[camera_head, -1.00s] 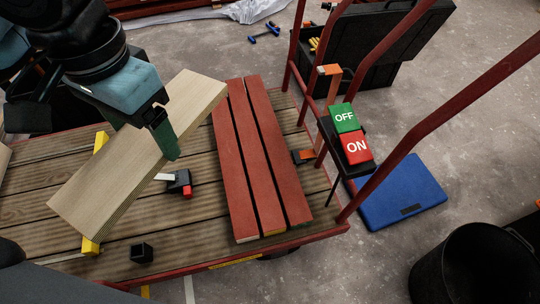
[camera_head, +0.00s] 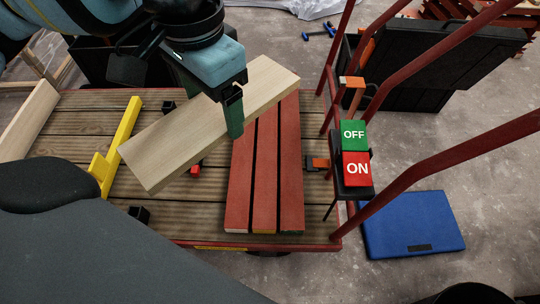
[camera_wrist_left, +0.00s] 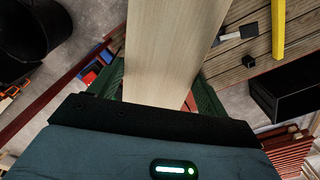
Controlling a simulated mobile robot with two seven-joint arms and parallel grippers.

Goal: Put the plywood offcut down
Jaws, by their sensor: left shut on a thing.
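The plywood offcut (camera_head: 195,130) is a pale wooden board, held at a slant above the cart's slatted deck (camera_head: 70,140). My left gripper (camera_head: 233,112) is shut on it towards its upper right end. That end overlaps the red battens in the head view. In the left wrist view the offcut (camera_wrist_left: 170,50) runs away from between the green fingers. Three red battens (camera_head: 265,180) lie side by side on the deck, partly hidden by the offcut. My right gripper is not in view.
A yellow clamp or square (camera_head: 122,135) lies left of the offcut, with a small black block (camera_head: 139,214) near the front edge. Red rails and an OFF/ON switch box (camera_head: 356,152) stand at the right. A blue flat case (camera_head: 412,223) lies on the floor.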

